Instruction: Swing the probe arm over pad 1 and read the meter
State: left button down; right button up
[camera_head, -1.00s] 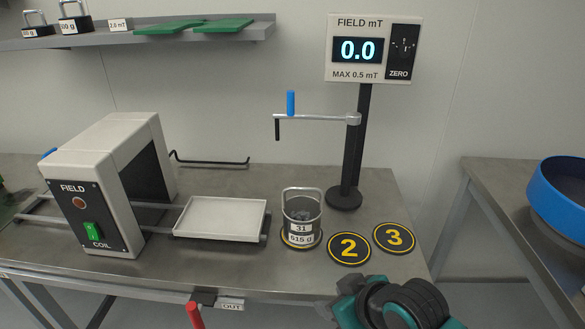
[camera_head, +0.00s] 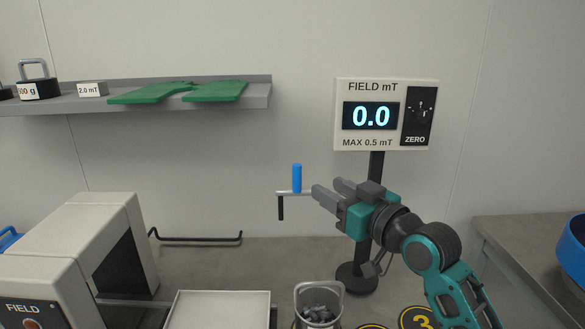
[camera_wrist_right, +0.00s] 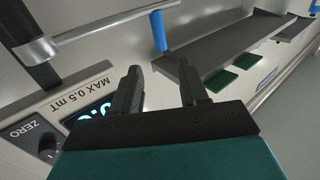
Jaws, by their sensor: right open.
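The probe arm (camera_head: 285,192) is a thin grey bar with an upright blue handle (camera_head: 297,177) and a dark probe tip (camera_head: 281,208) hanging at its left end. My right gripper (camera_head: 328,191) is open and empty, just right of the blue handle, hiding the rest of the bar. The right wrist view shows the blue handle (camera_wrist_right: 158,31) beyond the fingers, not between them. The field meter (camera_head: 386,113) reads 0.0. A metal pail (camera_head: 319,305) of dark pieces stands at the bottom edge, where pad 1 cannot be made out. My left gripper is out of view.
Pad 2 (camera_head: 372,327) and pad 3 (camera_head: 418,318) are partly cut off below. A white tray (camera_head: 220,308) and the field coil housing (camera_head: 75,240) stand left. A wall shelf (camera_head: 190,101) holds green plates (camera_head: 215,91). The blue bowl (camera_head: 573,250) is far right.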

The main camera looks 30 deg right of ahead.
aim_at(300, 172)
jog(key=w, duration=1.1)
jog(key=shift+w+a+p, duration=0.25)
jog(key=shift+p, duration=0.15)
jog(key=shift+c, duration=0.2)
grip_shut()
